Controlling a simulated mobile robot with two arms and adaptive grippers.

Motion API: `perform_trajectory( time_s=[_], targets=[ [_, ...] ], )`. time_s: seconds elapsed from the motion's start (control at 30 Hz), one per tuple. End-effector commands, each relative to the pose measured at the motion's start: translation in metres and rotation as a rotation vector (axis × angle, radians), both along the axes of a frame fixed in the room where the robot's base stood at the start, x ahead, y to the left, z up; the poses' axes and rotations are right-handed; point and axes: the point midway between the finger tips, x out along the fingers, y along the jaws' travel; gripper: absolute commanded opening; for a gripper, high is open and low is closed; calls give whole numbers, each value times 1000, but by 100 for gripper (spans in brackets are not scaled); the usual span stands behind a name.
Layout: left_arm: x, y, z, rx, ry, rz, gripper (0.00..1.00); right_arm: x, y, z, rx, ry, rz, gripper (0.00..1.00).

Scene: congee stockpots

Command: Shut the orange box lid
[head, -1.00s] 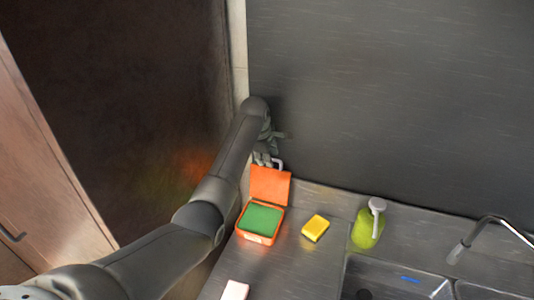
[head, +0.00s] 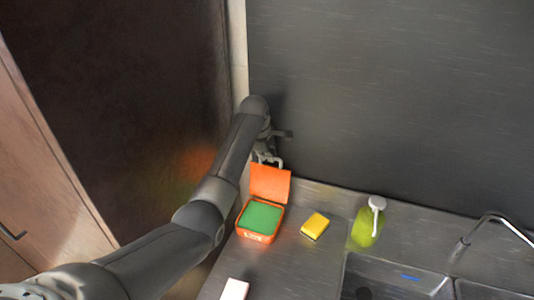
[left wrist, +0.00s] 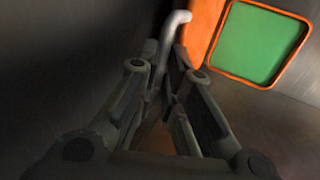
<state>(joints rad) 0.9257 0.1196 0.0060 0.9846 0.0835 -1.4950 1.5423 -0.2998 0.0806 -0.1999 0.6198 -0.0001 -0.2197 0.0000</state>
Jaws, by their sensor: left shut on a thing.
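The orange box (head: 257,238) stands on the counter with a green block or filling (head: 260,216) inside. Its orange lid (head: 270,183) is open and stands up at the back of the box. A pale curved handle (left wrist: 176,28) rises from the lid; in the left wrist view it runs down between my fingers. My left gripper (head: 266,156) is behind the top of the lid and is shut on this handle. The lid (left wrist: 201,28) and the green filling (left wrist: 254,42) also show in the left wrist view. My right gripper is not in view.
A yellow sponge-like block (head: 315,226) lies right of the box. A green pump bottle (head: 366,228) stands beyond it, near the sink (head: 395,282) and tap (head: 487,222). A pale block (head: 235,289) lies at the front. The dark back wall (head: 400,100) is close behind the gripper.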

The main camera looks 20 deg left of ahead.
Motion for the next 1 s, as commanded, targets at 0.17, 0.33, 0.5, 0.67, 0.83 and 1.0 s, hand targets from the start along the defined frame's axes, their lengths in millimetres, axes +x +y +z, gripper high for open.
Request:
perform_trajectory(
  time_s=[0.17,0.33,0.5,0.67,0.83,1.0],
  targets=[
    [-6,-1,-1,2,-27,-2,0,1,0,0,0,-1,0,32],
    [-16,-1,-1,5,-73,-1,0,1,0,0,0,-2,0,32],
    [-29,-2,-1,7,-134,-1,0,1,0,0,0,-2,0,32],
    [-42,-3,-2,10,-196,-1,0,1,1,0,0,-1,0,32],
    [-48,-3,-2,14,-233,-2,6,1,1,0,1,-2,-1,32],
    [-47,-3,-2,14,-232,-1,28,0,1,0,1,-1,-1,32]
  ],
)
